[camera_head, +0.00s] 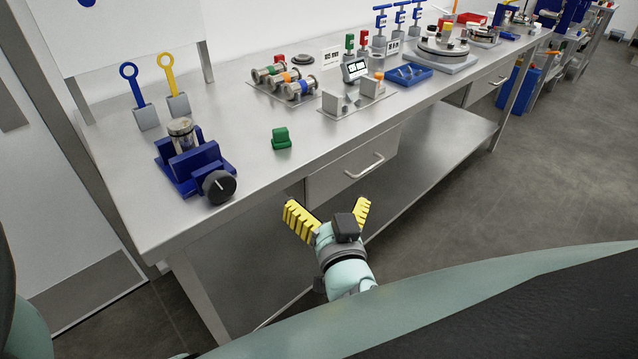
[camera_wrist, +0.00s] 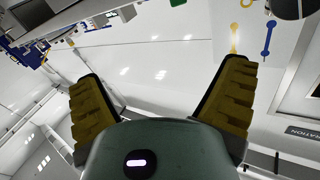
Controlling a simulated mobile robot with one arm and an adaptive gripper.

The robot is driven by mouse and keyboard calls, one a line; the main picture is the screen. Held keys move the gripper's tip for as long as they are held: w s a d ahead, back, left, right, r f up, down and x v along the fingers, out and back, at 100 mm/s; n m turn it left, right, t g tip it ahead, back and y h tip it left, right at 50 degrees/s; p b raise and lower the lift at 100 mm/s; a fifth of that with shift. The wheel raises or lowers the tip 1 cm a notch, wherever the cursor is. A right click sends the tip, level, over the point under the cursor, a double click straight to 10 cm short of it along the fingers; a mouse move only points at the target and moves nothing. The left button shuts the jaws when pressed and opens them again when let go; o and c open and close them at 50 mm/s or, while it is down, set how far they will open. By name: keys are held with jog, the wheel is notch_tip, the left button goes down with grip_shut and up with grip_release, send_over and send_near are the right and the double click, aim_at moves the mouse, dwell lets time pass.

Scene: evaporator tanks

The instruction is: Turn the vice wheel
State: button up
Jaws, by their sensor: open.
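The blue vice (camera_head: 190,165) stands on the near left end of the steel bench, with a metal cylinder (camera_head: 182,134) upright at its back. Its wheel (camera_head: 219,187) is a black knob with a light line on its face, at the vice's front right. My gripper (camera_head: 326,208) is open and empty, its yellow fingers spread wide. In the head view it shows in front of the bench's front edge, to the right of the wheel and apart from it. In the wrist view both fingers (camera_wrist: 162,72) show with nothing between them. I cannot make out the vice there for certain.
A green block (camera_head: 281,138) sits right of the vice. Blue (camera_head: 135,84) and yellow (camera_head: 172,80) ring-topped tools stand behind it. A drawer handle (camera_head: 364,166) juts from the bench front near my gripper. Fittings (camera_head: 290,80) crowd the bench further right; bare steel lies between.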

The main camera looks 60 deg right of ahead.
jog(key=s+d+f+m+g+h, duration=0.1)
jog(key=s+d+f+m+g, duration=0.1)
jog(key=s+f+m+g, duration=0.35)
jog(key=s+d+f+m+g+h, duration=0.1)
jog(key=s+d+f+m+g, duration=0.1)
jog(key=s+m+g, duration=0.65)
jog(key=m+t+y+p, duration=0.2)
jog(key=m+t+y, duration=0.9)
jog(key=m+t, duration=0.6)
send_near(223, 188)
jog(key=shift+n+t, duration=0.5)
jog(key=shift+t, duration=0.1)
jog(key=x, duration=0.7)
jog(key=f+x, duration=0.1)
jog(key=x, duration=0.2)
jog(key=shift+w+d, duration=0.1)
jog(key=shift+w, duration=0.3)
jog(key=shift+c, duration=0.3)
